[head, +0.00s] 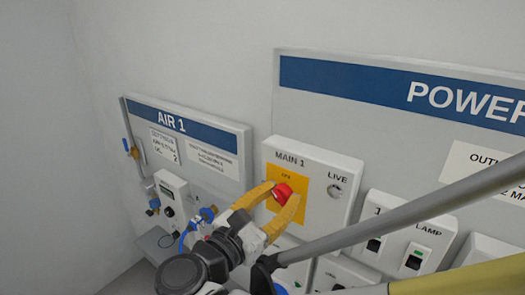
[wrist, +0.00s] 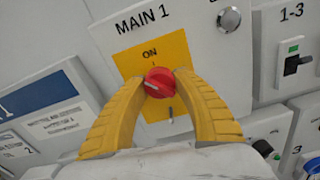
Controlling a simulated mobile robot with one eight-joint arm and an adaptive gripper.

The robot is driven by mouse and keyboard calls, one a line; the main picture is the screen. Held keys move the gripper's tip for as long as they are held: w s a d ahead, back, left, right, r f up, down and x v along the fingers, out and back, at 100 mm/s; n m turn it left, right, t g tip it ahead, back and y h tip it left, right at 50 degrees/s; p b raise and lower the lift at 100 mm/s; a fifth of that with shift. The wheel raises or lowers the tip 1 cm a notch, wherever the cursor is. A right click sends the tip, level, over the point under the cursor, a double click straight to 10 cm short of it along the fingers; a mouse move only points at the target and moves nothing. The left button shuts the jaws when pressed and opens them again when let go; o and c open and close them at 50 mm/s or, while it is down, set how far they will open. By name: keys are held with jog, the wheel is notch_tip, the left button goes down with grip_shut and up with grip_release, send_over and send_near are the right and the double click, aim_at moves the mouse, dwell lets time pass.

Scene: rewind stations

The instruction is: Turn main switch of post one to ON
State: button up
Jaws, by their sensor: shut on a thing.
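The main switch is a red rotary knob (head: 282,192) on a yellow plate (head: 285,177) marked ON, on the white box labelled MAIN 1 (head: 322,165). It also shows in the wrist view (wrist: 160,82), with a pale mark on its face that points to the left and slightly down, not at the ON label above. My gripper (head: 280,200) has its two yellow fingers on either side of the knob. In the wrist view the fingertips (wrist: 161,84) are shut on the knob.
A round LIVE indicator (head: 334,191) sits right of the plate and looks grey. Lower right are boxes with black switches (head: 414,260). The AIR 1 panel (head: 190,150) with valves and blue fittings stands to the left. A grey pole crosses the head view at lower right.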

jog(key=shift+m, duration=0.3)
jog(key=m, duration=0.3)
jog(key=shift+m+b, duration=0.3)
jog(key=shift+m, duration=2.2)
jog(key=o, duration=1.2)
jog(key=v, duration=1.2)
jog(key=shift+a, duration=0.1)
